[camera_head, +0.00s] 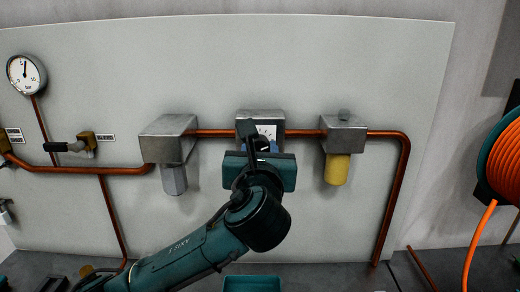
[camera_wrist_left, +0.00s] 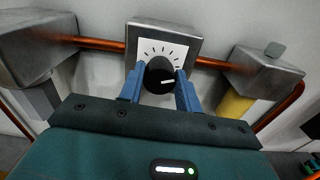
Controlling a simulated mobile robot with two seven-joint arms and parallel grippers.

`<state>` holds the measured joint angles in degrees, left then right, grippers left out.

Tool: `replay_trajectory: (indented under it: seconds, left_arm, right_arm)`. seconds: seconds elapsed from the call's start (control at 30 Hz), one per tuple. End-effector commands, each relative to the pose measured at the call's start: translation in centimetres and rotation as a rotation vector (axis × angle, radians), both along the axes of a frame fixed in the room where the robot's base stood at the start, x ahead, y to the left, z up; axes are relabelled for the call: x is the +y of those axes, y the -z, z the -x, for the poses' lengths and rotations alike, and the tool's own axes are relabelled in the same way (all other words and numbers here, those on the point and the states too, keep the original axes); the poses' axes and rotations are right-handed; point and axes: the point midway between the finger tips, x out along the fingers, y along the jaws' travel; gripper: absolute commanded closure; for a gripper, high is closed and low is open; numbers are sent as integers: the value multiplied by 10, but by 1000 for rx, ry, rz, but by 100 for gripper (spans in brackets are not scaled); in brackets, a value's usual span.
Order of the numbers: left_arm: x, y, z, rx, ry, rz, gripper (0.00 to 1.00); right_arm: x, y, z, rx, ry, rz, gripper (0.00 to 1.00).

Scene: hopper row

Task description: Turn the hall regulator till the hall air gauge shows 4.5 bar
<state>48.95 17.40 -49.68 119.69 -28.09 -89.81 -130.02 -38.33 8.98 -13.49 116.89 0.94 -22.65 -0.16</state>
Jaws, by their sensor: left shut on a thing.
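The round air gauge (camera_head: 25,74) hangs at the top left of the panel in the head view. Its needle points almost straight up; the figures are too small to read surely. The hall regulator (camera_head: 260,116) is the middle metal box on the copper pipe, with a white dial plate. In the wrist view its black knob (camera_wrist_left: 158,75) sits between the blue fingers of my left gripper (camera_wrist_left: 159,88), which is shut on it. The knob's white mark points right and slightly up. In the head view my left gripper (camera_head: 262,148) hides most of the knob.
A metal block with a grey bowl (camera_head: 174,178) hangs left of the regulator, and one with a yellow bowl (camera_head: 337,168) hangs right. A copper pipe (camera_head: 218,133) joins them. A valve handle (camera_head: 70,147) sits at left; an orange hose reel (camera_head: 505,165) is at far right.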

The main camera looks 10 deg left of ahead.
Motion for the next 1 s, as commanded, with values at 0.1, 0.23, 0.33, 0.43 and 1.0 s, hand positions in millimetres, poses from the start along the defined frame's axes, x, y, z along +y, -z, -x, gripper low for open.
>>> replay_trajectory:
  seconds: [0.1,0.23,0.33,0.43,1.0]
  left_arm:
    - [0,-1,0,-4,-1,27,89]
    - [0,-1,0,-15,0,83,89]
    - [0,-2,0,-26,0,148,89]
    - [1,-2,0,-42,0,227,89]
    - [1,0,0,-139,1,696,89]
  right_arm:
    - [0,-3,0,0,0,0,100]
    - [-1,-7,0,3,4,2,100]
    - [-4,-10,0,8,11,6,100]
    - [-7,-10,-1,19,20,10,100]
    - [-12,-12,4,58,29,30,100]
